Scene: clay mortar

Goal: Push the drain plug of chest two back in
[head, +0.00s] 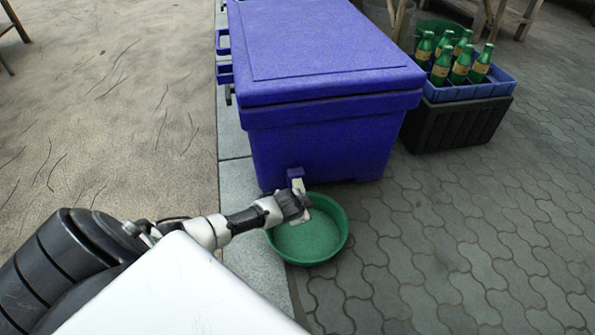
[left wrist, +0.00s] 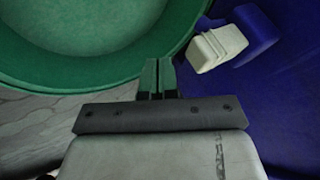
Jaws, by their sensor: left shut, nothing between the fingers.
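A blue chest (head: 320,135) with its lid closed stands in front of me. Low on its near side is a blue drain fitting (head: 295,173) with a pale plug (head: 298,184) at it. In the left wrist view the pale, blocky plug (left wrist: 216,48) sticks out from the blue fitting (left wrist: 256,34). My left gripper (head: 304,213) is shut and empty, over the green basin (head: 335,245) and close to the plug. In the left wrist view its fingertips (left wrist: 158,65) are together, left of and apart from the plug. My right gripper is not in view.
The green basin stands on the paving below the drain. Right of the chest, a blue crate (head: 500,88) of green bottles (head: 460,65) sits on a black crate (head: 455,128). Paving on the right is clear. A pale kerb (head: 250,235) runs along the left.

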